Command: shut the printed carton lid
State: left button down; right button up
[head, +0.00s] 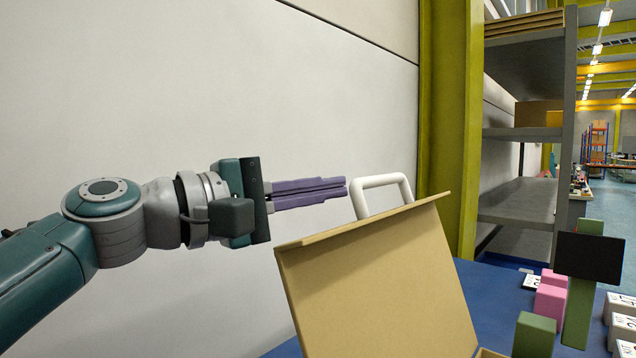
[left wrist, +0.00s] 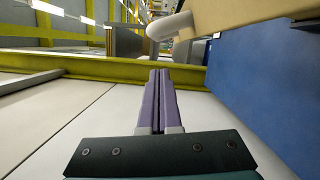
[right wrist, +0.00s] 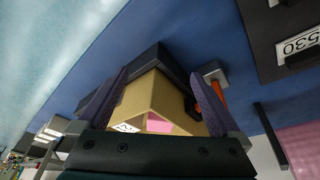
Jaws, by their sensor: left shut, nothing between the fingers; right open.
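The tan carton lid (head: 385,285) stands raised and tilted in the head view, with a white loop handle (head: 383,183) behind its upper edge. My left gripper (head: 346,187) is shut and empty, its purple fingertips just left of the handle and above the lid's top edge. In the left wrist view the fingers (left wrist: 160,72) point toward the white handle (left wrist: 172,27), with the tan lid (left wrist: 245,12) at upper right. My right gripper (right wrist: 159,72) is open in the right wrist view; a tan open-topped box (right wrist: 152,95) with something pink inside shows between its fingers.
The blue table (head: 490,290) carries pink blocks (head: 550,295), a green block (head: 535,335) and white labelled boxes (head: 622,310) at right. A black panel (head: 590,257) stands before a green upright. A pale wall (head: 200,90) lies behind my left arm.

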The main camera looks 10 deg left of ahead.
pick_arm(q)
jog(key=shift+s+d+r+p, duration=0.15)
jog(key=shift+s+d+p, duration=0.15)
jog(key=shift+s+d, duration=0.2)
jog(key=shift+s+d+r+p, duration=0.15)
jog(key=shift+s+d+p, duration=0.2)
jog(key=shift+d, duration=0.2)
